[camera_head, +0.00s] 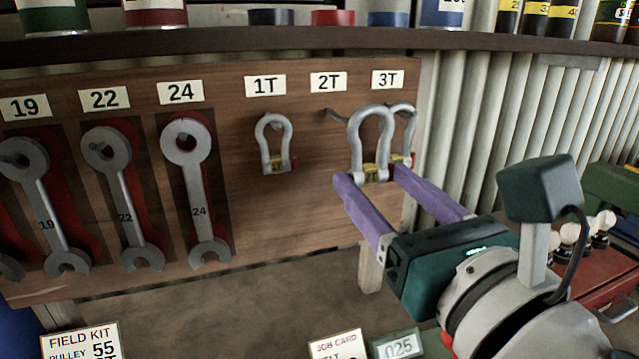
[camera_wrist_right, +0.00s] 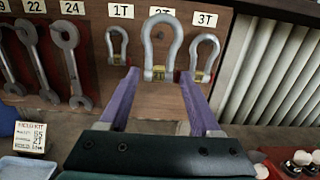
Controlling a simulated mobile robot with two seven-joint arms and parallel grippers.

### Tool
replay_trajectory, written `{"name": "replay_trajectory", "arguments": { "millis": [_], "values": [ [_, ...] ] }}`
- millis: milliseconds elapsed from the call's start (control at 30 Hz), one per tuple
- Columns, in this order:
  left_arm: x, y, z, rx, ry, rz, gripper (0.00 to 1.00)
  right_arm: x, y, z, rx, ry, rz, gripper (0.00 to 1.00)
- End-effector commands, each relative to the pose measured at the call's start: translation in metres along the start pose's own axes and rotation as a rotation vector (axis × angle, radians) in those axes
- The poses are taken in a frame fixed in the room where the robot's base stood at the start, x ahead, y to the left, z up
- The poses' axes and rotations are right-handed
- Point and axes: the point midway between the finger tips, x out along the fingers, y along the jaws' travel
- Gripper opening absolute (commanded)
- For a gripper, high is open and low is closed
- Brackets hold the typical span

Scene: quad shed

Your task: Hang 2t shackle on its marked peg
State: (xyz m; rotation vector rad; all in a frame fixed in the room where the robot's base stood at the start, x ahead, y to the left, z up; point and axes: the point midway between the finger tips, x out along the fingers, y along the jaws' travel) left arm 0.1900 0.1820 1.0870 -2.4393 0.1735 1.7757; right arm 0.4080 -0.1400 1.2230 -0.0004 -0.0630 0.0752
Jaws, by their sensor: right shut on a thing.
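My right gripper (camera_head: 371,176) is shut on a grey bow shackle (camera_head: 356,128) by its yellow-marked pin end, bow upward. It also shows in the right wrist view (camera_wrist_right: 147,45), upright between the purple fingers and overlapping the 2T label. The 2T label (camera_head: 328,82) is on the wooden board, with a peg (camera_head: 334,114) below it. In the head view the shackle appears right of this peg and in front of the 3T shackle (camera_head: 411,120); the 2T peg is bare. My left gripper is not in view.
A 1T shackle (camera_head: 262,140) hangs left of the 2T peg. Several spanners (camera_head: 191,190) hang further left on the board (camera_head: 235,110). A shelf (camera_head: 240,41) with tins runs above. Corrugated metal (camera_head: 470,110) lies to the right.

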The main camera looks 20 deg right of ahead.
Motion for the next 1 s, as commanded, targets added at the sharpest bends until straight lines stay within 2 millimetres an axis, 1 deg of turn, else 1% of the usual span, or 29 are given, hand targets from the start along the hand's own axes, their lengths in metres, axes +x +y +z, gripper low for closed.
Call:
{"name": "replay_trajectory", "arguments": {
  "millis": [967,1000],
  "values": [
    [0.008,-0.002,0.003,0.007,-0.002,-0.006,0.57,0.065,0.000,-0.009,0.000,-0.001,0.000,0.04],
    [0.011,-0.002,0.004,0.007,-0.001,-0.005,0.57,0.066,0.000,-0.013,0.000,-0.001,0.000,0.04]
  ]
}}
